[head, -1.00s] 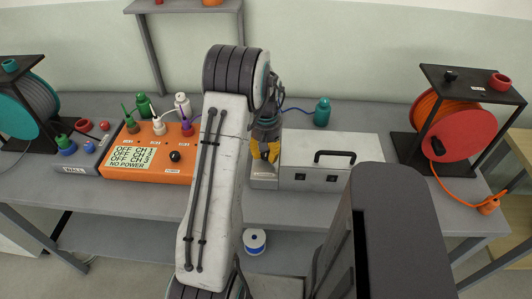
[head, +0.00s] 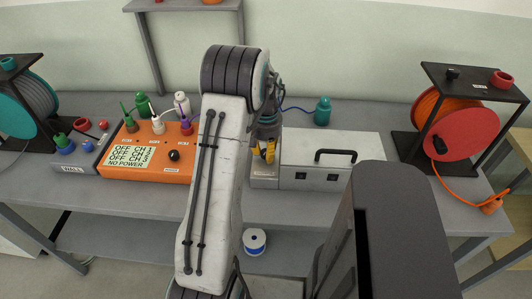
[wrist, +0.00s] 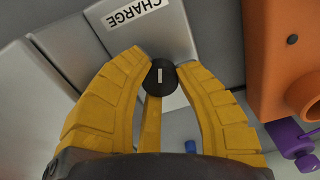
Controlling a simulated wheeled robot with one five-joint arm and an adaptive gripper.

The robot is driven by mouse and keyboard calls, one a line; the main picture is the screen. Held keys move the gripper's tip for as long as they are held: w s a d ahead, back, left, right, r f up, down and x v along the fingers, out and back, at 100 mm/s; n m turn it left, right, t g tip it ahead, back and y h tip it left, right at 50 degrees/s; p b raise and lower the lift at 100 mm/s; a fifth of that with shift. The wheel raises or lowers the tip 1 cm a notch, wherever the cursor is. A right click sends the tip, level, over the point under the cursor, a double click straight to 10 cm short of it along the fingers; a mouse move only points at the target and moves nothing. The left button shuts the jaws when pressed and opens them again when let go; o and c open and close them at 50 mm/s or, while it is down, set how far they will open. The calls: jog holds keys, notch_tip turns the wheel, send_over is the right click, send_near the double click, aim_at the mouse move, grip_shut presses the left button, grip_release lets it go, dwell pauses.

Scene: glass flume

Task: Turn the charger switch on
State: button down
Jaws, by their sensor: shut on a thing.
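The charger switch is a round black knob (wrist: 160,77) with a white mark, on a grey box beside a label reading CHARGE (wrist: 135,12). It shows in the wrist view between my yellow fingers; in the head view my gripper hides it. My gripper (wrist: 165,72) is shut on the knob, with the fingertips at its sides. In the head view my gripper (head: 266,152) is over the small grey charger box (head: 264,182), left of a larger grey case (head: 330,160).
An orange box (head: 150,172) with plugs, a black knob and a screen reading "OFF" and "NO POWER" stands to the left. A red and orange cable reel (head: 460,130) stands at right. The bench front (head: 330,208) is clear.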

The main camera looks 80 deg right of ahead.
jog(key=shift+a+f+m, duration=0.1)
jog(key=shift+f+m, duration=0.05)
jog(key=shift+m, duration=0.45)
jog(key=c, duration=1.2)
grip_release()
notch_tip(320, 180, up, 12)
jog(key=shift+r, duration=0.1)
